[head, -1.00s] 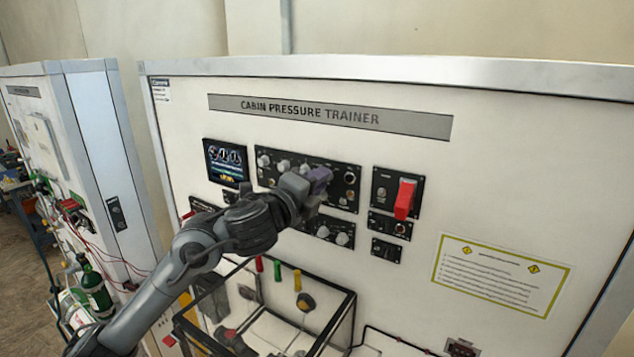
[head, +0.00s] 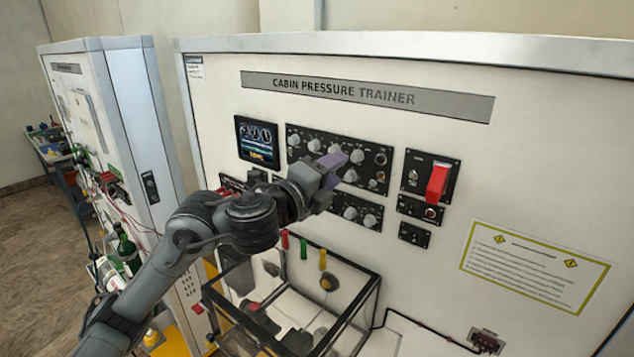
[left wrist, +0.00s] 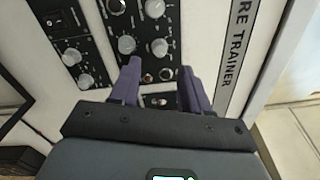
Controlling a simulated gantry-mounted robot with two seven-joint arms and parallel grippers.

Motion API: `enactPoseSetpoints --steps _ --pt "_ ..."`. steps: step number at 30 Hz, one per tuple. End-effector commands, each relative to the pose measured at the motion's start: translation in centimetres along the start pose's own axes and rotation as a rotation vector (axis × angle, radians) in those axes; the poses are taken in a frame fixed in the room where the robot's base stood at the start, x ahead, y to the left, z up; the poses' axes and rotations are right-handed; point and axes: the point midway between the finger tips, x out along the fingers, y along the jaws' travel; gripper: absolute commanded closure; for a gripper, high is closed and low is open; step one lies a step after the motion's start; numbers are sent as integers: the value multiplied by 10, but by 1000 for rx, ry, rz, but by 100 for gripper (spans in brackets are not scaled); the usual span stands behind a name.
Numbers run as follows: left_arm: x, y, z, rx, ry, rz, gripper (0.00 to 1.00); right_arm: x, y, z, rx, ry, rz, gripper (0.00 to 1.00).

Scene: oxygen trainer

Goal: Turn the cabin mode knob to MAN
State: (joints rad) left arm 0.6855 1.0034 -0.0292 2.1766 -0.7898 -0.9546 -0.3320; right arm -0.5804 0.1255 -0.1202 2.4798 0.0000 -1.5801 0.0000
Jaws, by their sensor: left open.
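The black control panel (head: 309,132) with several grey-white knobs is on the face of the cabin pressure trainer. I cannot read which knob is the cabin mode knob, or its setting. My left gripper (head: 338,163) is in front of this panel and hides part of it. In the left wrist view its purple fingers (left wrist: 160,72) are apart, with nothing gripped between them. Two knobs, one on the left (left wrist: 127,44) and one on the right (left wrist: 159,47), show just beyond the fingertips. Small round fittings and a toggle switch show between the fingers. My right gripper is not in view.
A screen (head: 257,142) is left of the panel. A red switch guard (head: 437,183) is to its right. A smaller knob panel (head: 370,217) lies below. A black-framed clear box (head: 345,325) juts out under the gripper. A second cabinet (head: 95,120) stands at left.

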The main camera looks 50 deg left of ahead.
Motion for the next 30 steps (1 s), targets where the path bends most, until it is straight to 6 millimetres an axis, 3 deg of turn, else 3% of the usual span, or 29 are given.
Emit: enactPoseSetpoints --steps 6,11,30 --pt "-33 -1 0 3 0 0 53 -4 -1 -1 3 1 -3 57" --pt "-46 0 0 2 0 0 53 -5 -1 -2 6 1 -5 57" --pt "-50 0 0 0 0 1 53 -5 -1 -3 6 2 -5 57"
